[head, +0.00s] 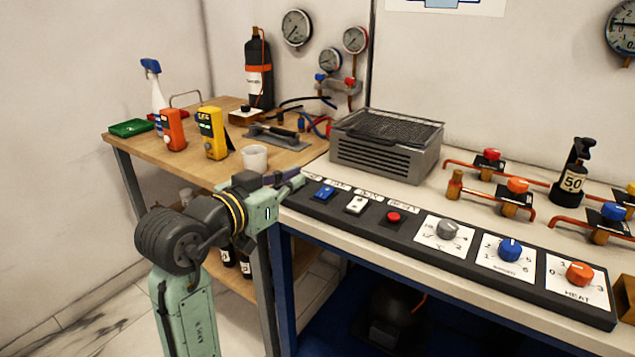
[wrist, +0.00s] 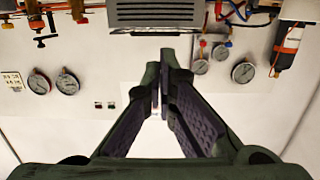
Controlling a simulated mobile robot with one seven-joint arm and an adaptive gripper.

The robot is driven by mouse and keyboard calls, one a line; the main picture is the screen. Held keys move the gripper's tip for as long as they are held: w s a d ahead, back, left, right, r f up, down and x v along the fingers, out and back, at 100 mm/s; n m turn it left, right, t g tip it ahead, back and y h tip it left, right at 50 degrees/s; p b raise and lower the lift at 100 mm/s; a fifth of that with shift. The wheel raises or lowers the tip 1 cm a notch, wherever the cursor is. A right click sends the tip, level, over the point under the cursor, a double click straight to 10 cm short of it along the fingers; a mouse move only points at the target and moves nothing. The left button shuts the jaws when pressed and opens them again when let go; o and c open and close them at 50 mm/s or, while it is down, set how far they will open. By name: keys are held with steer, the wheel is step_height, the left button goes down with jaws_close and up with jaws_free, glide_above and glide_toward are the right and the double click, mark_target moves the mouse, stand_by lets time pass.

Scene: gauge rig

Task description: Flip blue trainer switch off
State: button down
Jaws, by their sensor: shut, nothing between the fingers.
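My gripper (head: 300,180) is shut and empty. Its fingertips are just above and to the left of the blue switch in the head view, apart from it as far as I can see. In the wrist view, my gripper (wrist: 160,80) shows its two fingers closed together, pointing toward the wall, and the blue switch is not visible there.
A white cup (head: 255,158) and yellow meter (head: 213,133) stand on the wooden table.

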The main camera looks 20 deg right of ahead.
steer(key=p, duration=0.2)
glide_above(323, 196)
steer(key=a, duration=0.1)
steer(key=shift+s+f, duration=0.45)
steer(key=shift+w+d+f, duration=0.25)
steer(key=shift+w+d, duration=0.2)
step_height(323, 196, down, 3)
steer(key=shift+r, duration=0.15)
steer(key=shift+f+p, duration=0.3)
steer(key=shift+f, duration=0.25)
